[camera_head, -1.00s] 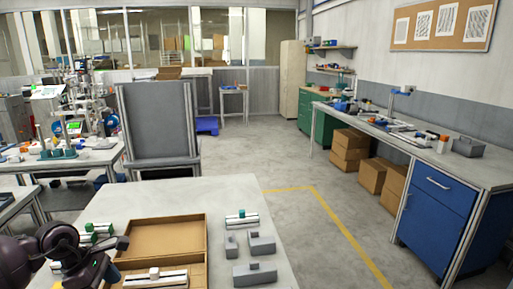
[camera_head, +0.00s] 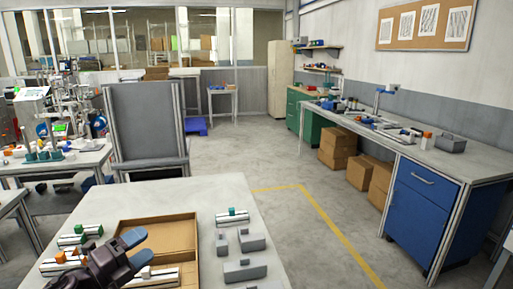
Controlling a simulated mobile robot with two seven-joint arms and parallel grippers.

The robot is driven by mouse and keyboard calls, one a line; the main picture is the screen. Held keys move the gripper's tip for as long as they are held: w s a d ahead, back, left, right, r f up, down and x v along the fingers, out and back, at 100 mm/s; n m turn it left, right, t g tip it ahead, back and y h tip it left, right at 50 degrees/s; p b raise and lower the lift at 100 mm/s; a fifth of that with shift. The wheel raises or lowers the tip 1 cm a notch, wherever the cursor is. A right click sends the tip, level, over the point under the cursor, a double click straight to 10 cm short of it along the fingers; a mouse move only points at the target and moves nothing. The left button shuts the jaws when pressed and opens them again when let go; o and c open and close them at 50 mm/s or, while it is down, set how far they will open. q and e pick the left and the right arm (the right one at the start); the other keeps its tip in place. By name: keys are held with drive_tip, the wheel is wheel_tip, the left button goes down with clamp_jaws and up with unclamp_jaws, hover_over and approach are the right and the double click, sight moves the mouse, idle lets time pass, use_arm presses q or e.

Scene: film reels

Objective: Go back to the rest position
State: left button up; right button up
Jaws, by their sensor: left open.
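My left gripper (camera_head: 140,249) comes in from the lower left and is open, with nothing seen between its fingers. It hangs over the left side of a brown two-part tray (camera_head: 192,232) on the light table. A white rail piece (camera_head: 165,273) lies in the tray's near compartment, partly hidden by the gripper. The far compartment looks empty where it shows. My right gripper is not in view.
Left of the tray are rails with a green block (camera_head: 79,230) and an orange block (camera_head: 60,257). To its right are a rail with a green block (camera_head: 232,213) and grey blocks (camera_head: 246,270). A grey upright panel (camera_head: 146,122) stands behind the table.

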use_arm(q)
drive_tip(key=s+a+f+n+y, duration=0.1)
drive_tip(key=s+f+n+y, duration=0.3)
drive_tip(key=f+n, duration=0.4)
drive_tip(key=s+a+f+n+y, duration=0.25)
drive_tip(key=f+n+y, duration=0.3)
drive_tip(key=n, duration=0.45)
drive_tip(key=s+d+f+n+g+y, duration=0.1)
drive_tip(key=s+f+n, duration=0.3)
drive_tip(key=s+f, duration=0.3)
drive_tip(key=s+d+f+n+g+y, duration=0.1)
drive_tip(key=s+f+n+g, duration=0.1)
drive_tip(key=s+f+n, duration=0.2)
drive_tip(key=s+f, duration=0.3)
drive_tip(key=s, duration=0.5)
drive_tip(key=shift+s+d+f+g, duration=0.15)
drive_tip(key=shift+s+f+g, duration=0.05)
drive_tip(key=shift+f+g, duration=0.1)
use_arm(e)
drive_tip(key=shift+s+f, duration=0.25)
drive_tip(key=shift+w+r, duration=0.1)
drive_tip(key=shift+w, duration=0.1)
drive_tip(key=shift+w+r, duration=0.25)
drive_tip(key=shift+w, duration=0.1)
